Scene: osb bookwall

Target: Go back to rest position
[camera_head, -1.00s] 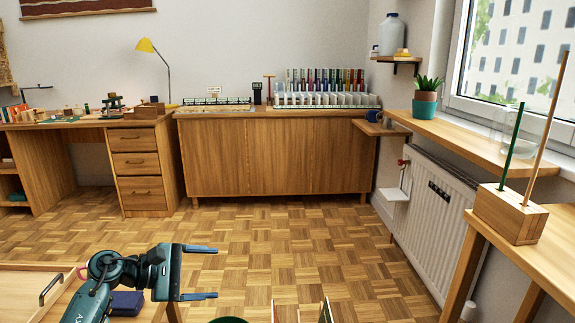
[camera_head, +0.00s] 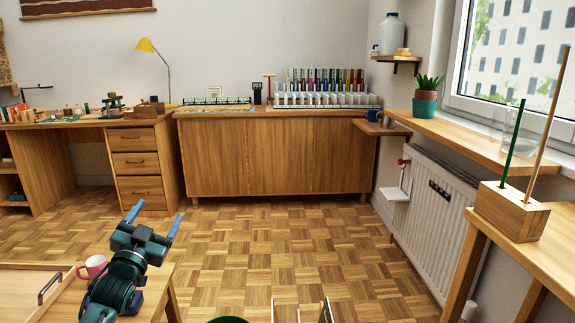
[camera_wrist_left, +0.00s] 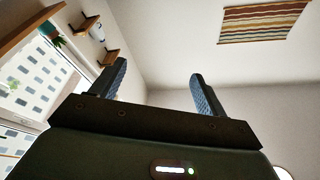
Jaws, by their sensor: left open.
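My left gripper (camera_head: 154,221) is open and empty. In the head view it is raised at the lower left, above the near edge of a wooden table, with its fingers pointing up and away from me. In the left wrist view its two fingers (camera_wrist_left: 157,88) stand apart with only wall and ceiling beyond them. My right gripper is not in view.
A wooden table (camera_head: 25,292) at the lower left holds a pink mug (camera_head: 92,266) close to my left arm and a dark blue object beside it. A wooden block (camera_head: 511,211) with two rods stands on the right table. The parquet floor (camera_head: 270,245) ahead is clear.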

